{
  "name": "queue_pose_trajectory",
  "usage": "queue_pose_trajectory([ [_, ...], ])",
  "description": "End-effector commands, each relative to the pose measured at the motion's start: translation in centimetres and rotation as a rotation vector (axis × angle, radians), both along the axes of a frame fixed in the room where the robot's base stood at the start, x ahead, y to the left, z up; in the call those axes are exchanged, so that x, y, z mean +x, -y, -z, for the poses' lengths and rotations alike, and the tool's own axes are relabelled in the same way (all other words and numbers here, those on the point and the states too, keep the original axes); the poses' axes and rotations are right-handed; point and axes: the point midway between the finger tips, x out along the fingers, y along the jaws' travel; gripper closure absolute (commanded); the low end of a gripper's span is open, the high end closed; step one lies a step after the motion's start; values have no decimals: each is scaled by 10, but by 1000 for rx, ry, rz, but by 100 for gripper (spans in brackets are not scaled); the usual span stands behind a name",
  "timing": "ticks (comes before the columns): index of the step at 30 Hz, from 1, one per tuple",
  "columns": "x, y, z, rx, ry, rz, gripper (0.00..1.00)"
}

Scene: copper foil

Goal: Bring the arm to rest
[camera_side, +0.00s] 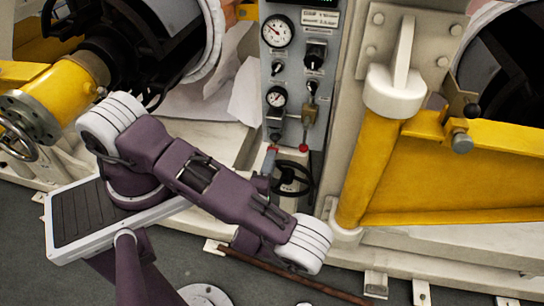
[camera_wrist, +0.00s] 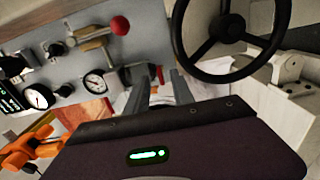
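My purple arm with white joint caps is folded in front of the grey control panel (camera_side: 283,70) in the side view. My gripper (camera_wrist: 160,88) shows in the wrist view as two grey fingers standing apart, with nothing seen held between them. A black handwheel (camera_wrist: 224,28) is to the right of the fingers in the wrist view. A lever with a red knob (camera_wrist: 120,25) is at their upper left. The handwheel (camera_side: 291,179) also shows low on the panel in the side view.
Round gauges (camera_side: 277,31) and switches line the panel. A yellow frame (camera_side: 450,180) with a slanted post stands at right, and a yellow cylinder (camera_side: 65,90) at left. An orange object (camera_wrist: 28,147) is at the wrist view's lower left. A rusty rod (camera_side: 300,277) lies low in front.

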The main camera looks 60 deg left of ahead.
Motion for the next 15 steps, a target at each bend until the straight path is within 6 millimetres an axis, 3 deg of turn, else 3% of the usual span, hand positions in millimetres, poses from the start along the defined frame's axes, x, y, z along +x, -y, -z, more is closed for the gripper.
queue_pose_trajectory([
  [6,-26,27,0,-1,1,2,71],
  [15,-30,30,0,0,0,0,71],
])
